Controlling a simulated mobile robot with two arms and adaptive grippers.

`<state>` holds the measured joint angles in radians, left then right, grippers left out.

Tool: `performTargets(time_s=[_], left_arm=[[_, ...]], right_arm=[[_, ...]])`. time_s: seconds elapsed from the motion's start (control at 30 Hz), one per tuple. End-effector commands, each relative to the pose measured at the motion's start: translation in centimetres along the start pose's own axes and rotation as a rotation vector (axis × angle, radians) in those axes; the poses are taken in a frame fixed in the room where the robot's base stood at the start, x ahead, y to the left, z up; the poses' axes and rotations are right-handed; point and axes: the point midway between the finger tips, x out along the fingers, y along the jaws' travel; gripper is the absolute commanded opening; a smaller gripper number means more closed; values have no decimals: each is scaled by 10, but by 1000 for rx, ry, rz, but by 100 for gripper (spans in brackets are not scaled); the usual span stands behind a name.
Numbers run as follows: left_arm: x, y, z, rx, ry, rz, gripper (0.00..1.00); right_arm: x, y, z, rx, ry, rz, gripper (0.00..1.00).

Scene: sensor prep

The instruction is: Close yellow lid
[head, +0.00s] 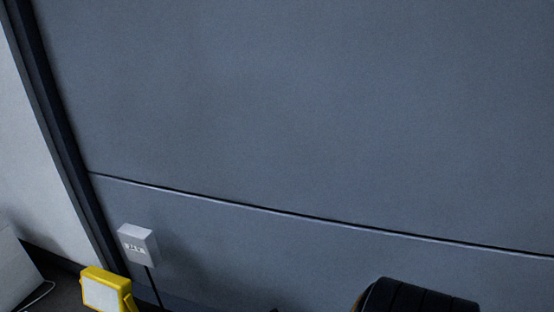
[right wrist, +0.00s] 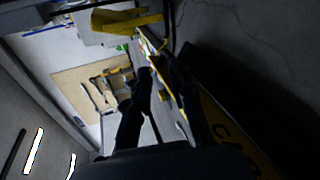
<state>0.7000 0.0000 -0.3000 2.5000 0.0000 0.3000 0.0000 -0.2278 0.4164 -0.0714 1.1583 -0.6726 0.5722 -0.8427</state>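I cannot make out the yellow lid for certain. In the right wrist view a yellow angled piece (right wrist: 128,20) lies at the top, beyond the fingertips, and may be part of it. My right gripper (right wrist: 160,68) shows as two dark fingers with a gap between them. It looks open, and I see no object clearly clasped. A grey strip and small yellow parts show in and beside the gap, but how near they are is unclear. My left gripper is in neither view.
In the head view a grey wall panel fills most of the picture. A yellow-framed box (head: 106,290) sits low at the left, below a white wall box (head: 136,245) with a cable. A dark ribbed shape shows at the bottom right. In the right wrist view a tan board (right wrist: 68,82) lies left.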

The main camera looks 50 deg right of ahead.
Motion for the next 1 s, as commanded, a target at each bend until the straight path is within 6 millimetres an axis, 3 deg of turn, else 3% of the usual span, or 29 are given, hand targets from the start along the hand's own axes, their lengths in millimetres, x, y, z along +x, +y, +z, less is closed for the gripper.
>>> performTargets(time_s=[0.03,1.0], left_arm=[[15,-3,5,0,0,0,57],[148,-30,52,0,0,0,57]], right_arm=[[-6,9,1,30,-11,-14,22],[-77,29,-14,599,-244,-262,22]])
